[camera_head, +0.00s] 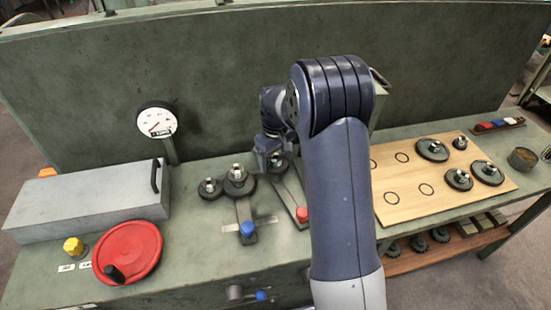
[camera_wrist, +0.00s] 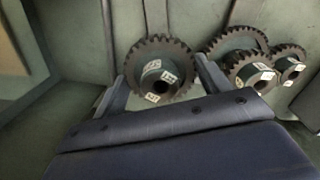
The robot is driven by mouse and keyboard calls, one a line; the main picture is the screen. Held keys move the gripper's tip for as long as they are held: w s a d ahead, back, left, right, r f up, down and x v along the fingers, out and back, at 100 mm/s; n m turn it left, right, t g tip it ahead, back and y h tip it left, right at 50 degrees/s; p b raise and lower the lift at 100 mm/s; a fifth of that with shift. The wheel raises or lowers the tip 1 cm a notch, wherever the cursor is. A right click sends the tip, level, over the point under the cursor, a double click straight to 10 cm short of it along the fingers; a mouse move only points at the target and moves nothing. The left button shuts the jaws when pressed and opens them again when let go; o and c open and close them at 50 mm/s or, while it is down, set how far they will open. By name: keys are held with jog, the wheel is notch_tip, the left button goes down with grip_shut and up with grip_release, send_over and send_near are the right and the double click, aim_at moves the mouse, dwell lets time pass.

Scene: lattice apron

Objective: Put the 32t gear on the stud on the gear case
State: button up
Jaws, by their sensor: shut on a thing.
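My gripper (camera_head: 270,150) is shut on a dark toothed gear (camera_wrist: 148,52), held between its two fingers in the wrist view. The gear's grey hub carries small white labels, too blurred to read for certain. In the head view this gear (camera_head: 281,164) shows just below the gripper, beside the mounted gears. A small gear (camera_head: 209,188) and a larger gear (camera_head: 237,180) sit to its left; mounted gears also show at right in the wrist view (camera_wrist: 250,72). I cannot make out the bare stud, and I cannot tell whether the held gear touches anything.
A blue-knobbed lever (camera_head: 247,229) and red knob (camera_head: 302,214) stand in front. A red handwheel (camera_head: 127,252), grey box (camera_head: 90,205) and dial gauge (camera_head: 156,120) are at left. A wooden board (camera_head: 445,207) at right holds several gears and empty rings.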

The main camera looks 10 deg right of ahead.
jog(key=shift+f+b, duration=0.35)
jog(key=shift+f, duration=0.2)
jog(key=o, duration=1.5)
jog(key=shift+o, duration=0.4)
jog(key=shift+f, duration=0.1)
jog(key=shift+r+p, duration=3.1)
jog(key=shift+r, duration=1.25)
jog(key=shift+f, duration=0.2)
notch_tip(320, 180, down, 8)
jog(key=b, duration=0.5)
jog(key=shift+r+b, duration=0.15)
jog(key=shift+b, duration=0.25)
